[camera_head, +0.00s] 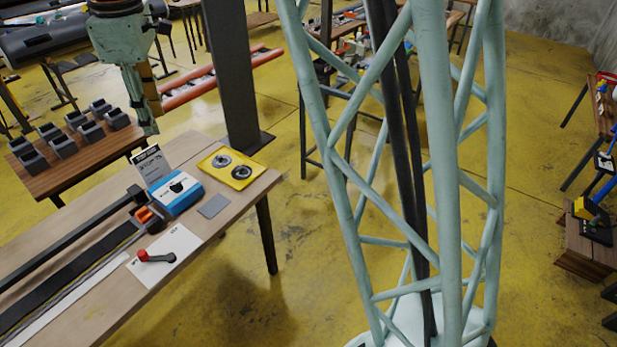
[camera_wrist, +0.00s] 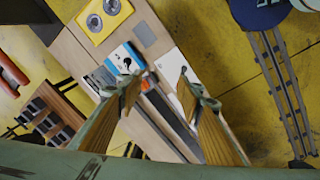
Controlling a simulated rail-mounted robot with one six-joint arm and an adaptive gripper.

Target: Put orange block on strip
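My gripper (camera_head: 150,128) hangs above the far side of the wooden workbench in the head view. In the wrist view its two fingers (camera_wrist: 160,78) stand apart with nothing between them. Small orange blocks (camera_head: 151,214) sit in a dark holder on the bench, just in front of the blue box. A long black strip (camera_head: 60,275) and a thin pale strip (camera_head: 75,303) run along the bench toward the lower left. I cannot tell which strip the task names.

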